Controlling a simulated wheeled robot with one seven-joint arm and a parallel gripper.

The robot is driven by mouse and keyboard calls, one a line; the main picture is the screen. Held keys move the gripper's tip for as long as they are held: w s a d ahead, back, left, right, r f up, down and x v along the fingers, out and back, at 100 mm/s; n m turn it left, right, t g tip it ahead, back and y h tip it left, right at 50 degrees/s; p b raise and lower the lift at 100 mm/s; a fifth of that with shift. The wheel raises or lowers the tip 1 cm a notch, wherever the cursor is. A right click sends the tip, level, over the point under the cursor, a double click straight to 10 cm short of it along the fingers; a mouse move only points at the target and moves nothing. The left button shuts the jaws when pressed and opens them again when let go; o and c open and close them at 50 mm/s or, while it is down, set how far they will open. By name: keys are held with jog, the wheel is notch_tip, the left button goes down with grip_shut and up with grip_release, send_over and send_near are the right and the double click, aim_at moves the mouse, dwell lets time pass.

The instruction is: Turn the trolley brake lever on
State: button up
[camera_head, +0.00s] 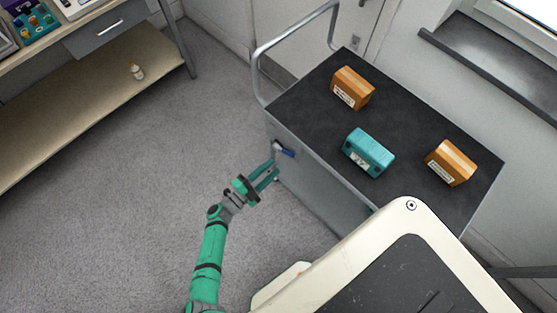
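The trolley (277,127) stands at the right, with a dark top and grey sides. Its brake lever (287,152) has a blue handle and sits on the side panel facing my arm, near the left corner. My green gripper (271,171) is just below and left of the lever, pointing toward it. Its two fingers are apart, with a gap between them. I see nothing held between them. The fingertips look close to the lever, but I cannot tell whether they touch it.
On the trolley top are a teal block (368,152) and two orange blocks (353,88) (450,162). A metal handrail (256,75) rises at its left end. A workbench (95,85) with a small bottle (137,71) on its lower shelf is at upper left. The grey floor between is clear.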

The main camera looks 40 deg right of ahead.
jog(key=shift+s+a, duration=0.15)
jog(key=shift+a, duration=0.7)
jog(key=shift+s+a, duration=0.15)
jog(key=shift+a, duration=0.7)
jog(key=a+r+n+t+y, duration=0.2)
jog(key=a+r+n+t, duration=0.2)
jog(key=a, duration=0.7)
jog(key=s+a+r+n+t+y, duration=0.45)
jog(key=s+a+n+t, duration=0.2)
jog(key=s+a, duration=0.25)
jog(key=s+d+r+n+t+y, duration=0.1)
jog(key=s+r+n+t+y, duration=0.1)
jog(key=s+r+n+y, duration=0.9)
notch_tip(320, 180, up, 5)
jog(key=s+n, duration=0.2)
jog(key=n, duration=0.5)
jog(key=shift+d, duration=0.35)
jog(key=shift+s, duration=0.1)
